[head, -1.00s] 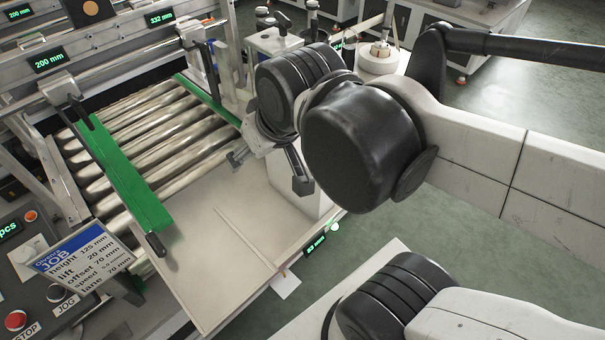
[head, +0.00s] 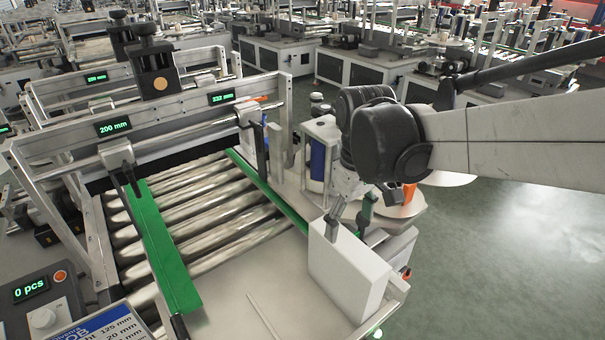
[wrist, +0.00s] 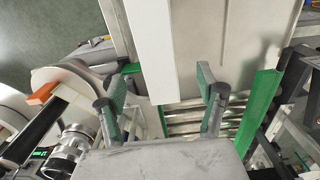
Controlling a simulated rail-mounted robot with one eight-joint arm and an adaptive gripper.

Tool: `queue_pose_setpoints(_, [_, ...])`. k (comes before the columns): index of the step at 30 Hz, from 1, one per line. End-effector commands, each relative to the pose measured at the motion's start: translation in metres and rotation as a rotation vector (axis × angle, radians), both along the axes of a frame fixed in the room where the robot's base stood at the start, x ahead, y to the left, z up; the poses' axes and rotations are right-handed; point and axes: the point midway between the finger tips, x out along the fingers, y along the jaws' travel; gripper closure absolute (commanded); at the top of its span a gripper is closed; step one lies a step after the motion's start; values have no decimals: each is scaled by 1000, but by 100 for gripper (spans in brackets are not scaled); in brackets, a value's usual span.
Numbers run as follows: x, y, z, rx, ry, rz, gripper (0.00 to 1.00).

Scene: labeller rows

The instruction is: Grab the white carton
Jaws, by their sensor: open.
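The white carton (head: 348,276) stands upright at the front right corner of the infeed plate, beside the green guide. My gripper (head: 350,220) is at its top, far end in the head view, with the fingers apart. In the wrist view the carton's bright narrow face (wrist: 160,50) runs down between the two spread fingers of my gripper (wrist: 160,88). I cannot tell how far down the fingers reach along the carton.
A green guide rail (head: 160,245) lies left over the steel rollers (head: 205,205). A second green rail (head: 270,192) runs behind the carton. A thin strip (head: 264,315) lies on the beige plate (head: 225,305). Open floor (head: 500,240) lies to the right.

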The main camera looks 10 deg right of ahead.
Motion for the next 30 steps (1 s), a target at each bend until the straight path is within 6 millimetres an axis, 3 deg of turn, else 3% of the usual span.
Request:
queue_pose_setpoints(12, [0, 0, -63, 0, -2, -2, 30])
queue_pose_setpoints(23, [1, -1, -85, 0, -2, -2, 30])
queue_pose_setpoints(30, [3, -4, -113, 0, -2, -3, 30])
